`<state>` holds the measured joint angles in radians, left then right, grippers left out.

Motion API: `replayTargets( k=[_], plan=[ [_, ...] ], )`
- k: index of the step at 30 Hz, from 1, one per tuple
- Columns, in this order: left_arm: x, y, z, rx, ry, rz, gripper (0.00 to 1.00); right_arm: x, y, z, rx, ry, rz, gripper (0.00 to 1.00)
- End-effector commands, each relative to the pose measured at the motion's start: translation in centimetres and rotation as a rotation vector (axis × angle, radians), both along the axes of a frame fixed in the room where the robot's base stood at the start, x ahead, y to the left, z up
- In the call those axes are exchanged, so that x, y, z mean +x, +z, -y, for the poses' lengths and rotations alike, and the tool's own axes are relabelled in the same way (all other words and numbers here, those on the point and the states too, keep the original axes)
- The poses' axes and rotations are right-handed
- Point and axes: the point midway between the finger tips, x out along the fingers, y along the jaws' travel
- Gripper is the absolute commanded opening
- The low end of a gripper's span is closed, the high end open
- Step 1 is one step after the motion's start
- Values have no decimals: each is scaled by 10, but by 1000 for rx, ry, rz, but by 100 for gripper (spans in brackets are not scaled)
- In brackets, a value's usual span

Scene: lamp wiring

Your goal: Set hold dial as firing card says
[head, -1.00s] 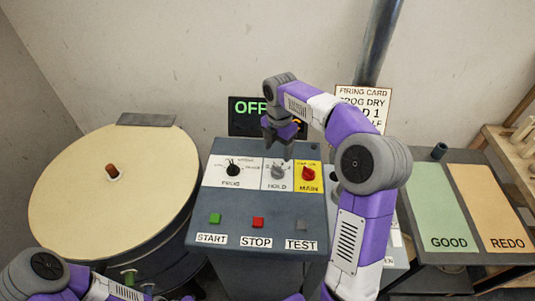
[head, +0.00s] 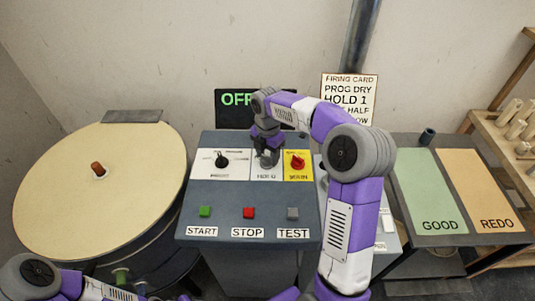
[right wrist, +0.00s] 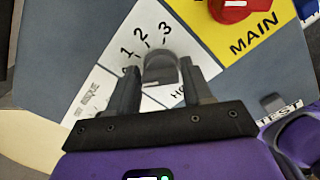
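The grey hold dial (right wrist: 160,68) sits on a white plate with the numbers 1, 2 and 3 printed around it. My right gripper (right wrist: 160,76) is over it, with one finger on each side of the knob. The fingers are apart, and I see no clear contact with the knob. In the head view my right gripper (head: 267,158) covers most of the dial. The firing card (head: 348,92) on the wall reads PROG DRY and HOLD 1; its lower lines are partly hidden by my arm. My left gripper is out of view.
The control panel (head: 250,195) also has a PROG dial (head: 222,160), a red MAIN switch (head: 297,162) and START, STOP and TEST buttons. A dark display (head: 232,100) behind shows OFF. A round kiln (head: 75,190) stands left; green and orange mats lie right.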

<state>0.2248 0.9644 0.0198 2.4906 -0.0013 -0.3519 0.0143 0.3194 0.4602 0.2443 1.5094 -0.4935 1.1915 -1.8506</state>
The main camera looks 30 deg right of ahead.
Motion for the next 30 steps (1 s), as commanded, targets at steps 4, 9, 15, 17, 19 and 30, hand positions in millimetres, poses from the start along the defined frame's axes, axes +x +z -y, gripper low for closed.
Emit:
replayTargets(
  k=[4, 9, 15, 17, 19, 30],
  plan=[
    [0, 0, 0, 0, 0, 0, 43, 0, 0, 0, 0, 0, 0, 26],
    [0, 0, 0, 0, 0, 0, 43, 0, 0, 0, 0, -1, 0, 13],
    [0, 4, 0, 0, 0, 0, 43, 0, 1, 0, -1, -39, -2, 13],
    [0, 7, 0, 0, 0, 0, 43, -1, 1, 0, 0, -63, -2, 13],
    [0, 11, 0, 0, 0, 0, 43, -1, 2, 0, 0, -100, -3, 13],
    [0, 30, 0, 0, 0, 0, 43, -2, 2, 0, -1, -370, -2, 13]
  ],
)
